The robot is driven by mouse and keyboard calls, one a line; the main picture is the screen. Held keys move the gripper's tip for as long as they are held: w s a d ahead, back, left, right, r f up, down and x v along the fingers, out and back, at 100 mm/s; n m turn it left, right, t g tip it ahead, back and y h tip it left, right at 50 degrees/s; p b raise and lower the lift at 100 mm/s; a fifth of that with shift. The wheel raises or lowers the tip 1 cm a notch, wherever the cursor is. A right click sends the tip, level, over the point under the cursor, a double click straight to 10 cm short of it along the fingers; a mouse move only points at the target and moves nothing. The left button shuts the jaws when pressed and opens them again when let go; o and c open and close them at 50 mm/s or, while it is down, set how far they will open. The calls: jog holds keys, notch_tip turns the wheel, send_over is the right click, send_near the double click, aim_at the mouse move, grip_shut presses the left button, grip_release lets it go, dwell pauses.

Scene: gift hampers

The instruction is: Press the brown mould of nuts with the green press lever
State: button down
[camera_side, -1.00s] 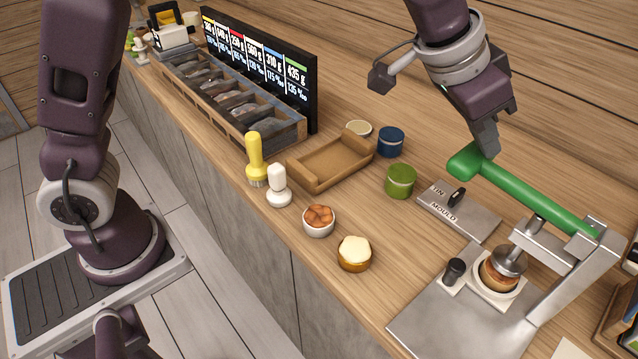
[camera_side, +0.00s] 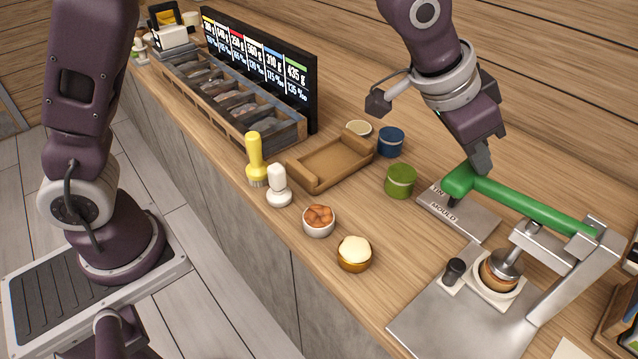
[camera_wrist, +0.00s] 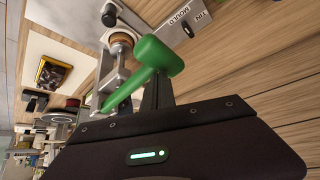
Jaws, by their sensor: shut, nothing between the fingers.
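The green press lever (camera_side: 530,205) runs from the press frame at the right to its thick handle end at the left. It slopes only gently. My gripper (camera_side: 481,168) is shut and empty, its fingertips at the top of the handle end, seemingly touching it. The brown mould (camera_side: 500,272) sits in the white seat of the press, under the metal plunger (camera_side: 508,262). The plunger hides its top, so I cannot see its contents.
A metal plate marked TIN and MOULD (camera_side: 462,213) lies behind the press base (camera_side: 450,315). A green tin (camera_side: 401,181), a blue tin (camera_side: 390,142), a bowl of nuts (camera_side: 319,220) and a golden pot (camera_side: 354,254) stand left of it.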

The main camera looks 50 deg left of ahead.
aim_at(468, 173)
jog(key=shift+f, duration=0.25)
jog(key=shift+f, duration=1.2)
jog(key=shift+s+a+f, duration=0.1)
jog(key=shift+f, duration=0.25)
jog(key=shift+r, duration=0.1)
notch_tip(468, 173, up, 6)
jog(key=shift+f, duration=0.1)
notch_tip(468, 173, up, 7)
dwell(1.0)
